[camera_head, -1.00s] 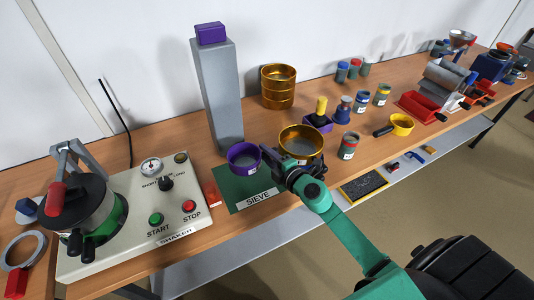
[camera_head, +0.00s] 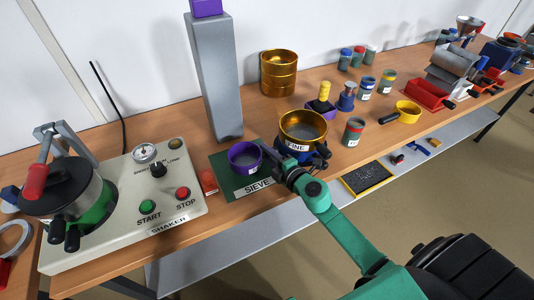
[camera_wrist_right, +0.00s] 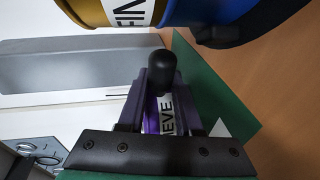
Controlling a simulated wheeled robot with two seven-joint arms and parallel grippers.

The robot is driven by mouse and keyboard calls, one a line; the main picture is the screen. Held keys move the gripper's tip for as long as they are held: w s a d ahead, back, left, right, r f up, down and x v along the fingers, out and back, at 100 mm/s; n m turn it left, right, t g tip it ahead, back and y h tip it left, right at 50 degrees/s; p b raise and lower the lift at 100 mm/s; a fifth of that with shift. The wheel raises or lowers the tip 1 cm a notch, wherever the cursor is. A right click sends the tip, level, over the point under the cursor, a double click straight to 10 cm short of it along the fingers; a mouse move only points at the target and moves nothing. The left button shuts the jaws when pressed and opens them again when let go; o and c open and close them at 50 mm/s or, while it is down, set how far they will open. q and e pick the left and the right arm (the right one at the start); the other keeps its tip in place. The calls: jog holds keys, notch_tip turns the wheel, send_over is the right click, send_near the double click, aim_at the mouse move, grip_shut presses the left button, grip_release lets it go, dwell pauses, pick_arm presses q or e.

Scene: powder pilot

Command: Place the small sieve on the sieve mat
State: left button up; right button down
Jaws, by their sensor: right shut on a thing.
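The small sieve (camera_head: 245,157) is a purple ring with a grey mesh floor. It is upright over the middle of the green sieve mat (camera_head: 220,172), which bears the word SIEVE. I cannot tell whether its underside touches the mat. My right gripper (camera_head: 270,160) is shut on the sieve's handle at its right side. In the right wrist view, a dark knob-ended handle (camera_wrist_right: 163,72) stands between the fingers, with a purple part and the SIEVE label below. The fingers hide much of the sieve there. My left gripper is not in view.
A gold sieve (camera_head: 303,126) labelled FINE on a blue base stands close right of my gripper. A grey column (camera_head: 213,80) rises behind the mat. The shaker panel (camera_head: 120,215) and a small red block (camera_head: 208,182) lie to the left.

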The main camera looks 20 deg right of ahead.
jog(key=shift+f+b, duration=0.4)
jog(key=shift+f, duration=0.1)
jog(key=c, duration=0.5)
grip_release()
jog(key=shift+s, duration=0.1)
jog(key=shift+f, duration=0.25)
